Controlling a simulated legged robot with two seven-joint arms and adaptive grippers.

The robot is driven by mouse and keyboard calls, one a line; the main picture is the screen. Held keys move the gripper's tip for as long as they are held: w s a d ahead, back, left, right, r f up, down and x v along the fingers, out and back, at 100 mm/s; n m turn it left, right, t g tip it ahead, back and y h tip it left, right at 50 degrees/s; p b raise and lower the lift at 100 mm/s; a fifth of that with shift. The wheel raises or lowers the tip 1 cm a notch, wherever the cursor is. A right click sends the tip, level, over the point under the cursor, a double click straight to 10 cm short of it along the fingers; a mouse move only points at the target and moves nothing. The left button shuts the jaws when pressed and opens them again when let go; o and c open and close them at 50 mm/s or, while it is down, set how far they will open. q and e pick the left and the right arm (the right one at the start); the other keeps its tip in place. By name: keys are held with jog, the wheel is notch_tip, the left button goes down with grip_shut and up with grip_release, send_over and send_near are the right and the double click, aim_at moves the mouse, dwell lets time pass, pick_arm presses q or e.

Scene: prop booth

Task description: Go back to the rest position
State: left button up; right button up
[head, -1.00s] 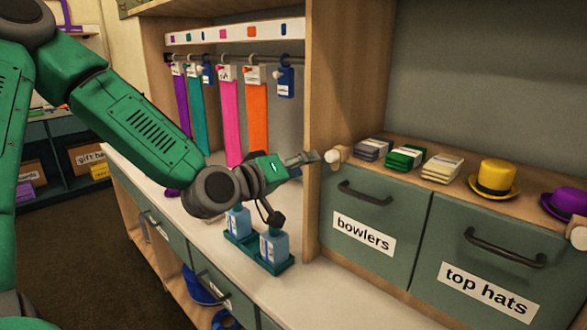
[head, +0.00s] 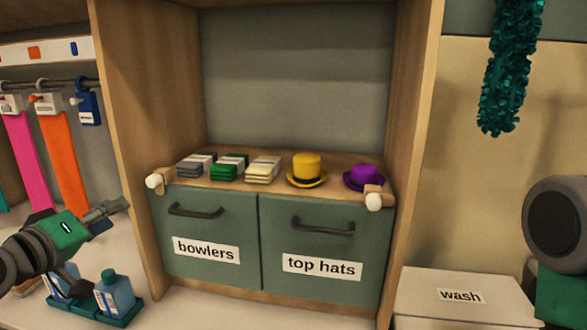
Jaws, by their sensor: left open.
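My left gripper (head: 92,242) is at the lower left of the head view. It is open and empty, one finger reaching up and right, the other lower down near the bottles. It hangs over the white counter, left of the drawer unit, close above a teal tray (head: 122,320) with blue bottles (head: 116,294). I cannot tell whether the lower finger touches a bottle. A dark round joint and green link of my right arm show at the right edge; my right gripper is out of view.
The drawers read bowlers (head: 207,250) and top hats (head: 322,266). Above them sit banded stacks, a yellow hat (head: 306,169) and a purple hat (head: 363,177). Wooden pegs (head: 159,180) stick out at the shelf's front corners. A white wash box (head: 460,297) stands lower right.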

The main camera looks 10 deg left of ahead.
pick_arm(q)
jog(key=s+d+f+m+g, duration=0.1)
jog(key=s+f+g, duration=0.1)
jog(key=f, duration=0.5)
jog(key=s+d+f+m+g, duration=0.1)
jog(key=s+d+f+g, duration=0.1)
jog(key=f, duration=0.6)
jog(key=s+d+f+m+g+b, duration=0.1)
jog(key=s+d+f+m+g, duration=0.1)
jog(key=f, duration=0.6)
jog(key=shift+s+g, duration=0.3)
jog(key=shift+g, duration=0.5)
jog(key=s+d+f+m+g, duration=0.2)
jog(key=s+f+g, duration=0.2)
jog(key=s+f, duration=0.5)
jog(key=s+d+f+m+g+y+b, duration=0.1)
jog(key=s+d+f+m+g, duration=0.1)
jog(key=s+f, duration=0.7)
jog(key=s+d+g, duration=0.1)
jog(key=s+g, duration=0.1)
jog(key=s, duration=0.1)
jog(key=shift+f+m, duration=0.2)
jog(key=shift+m, duration=0.1)
jog(key=shift+d, duration=0.15)
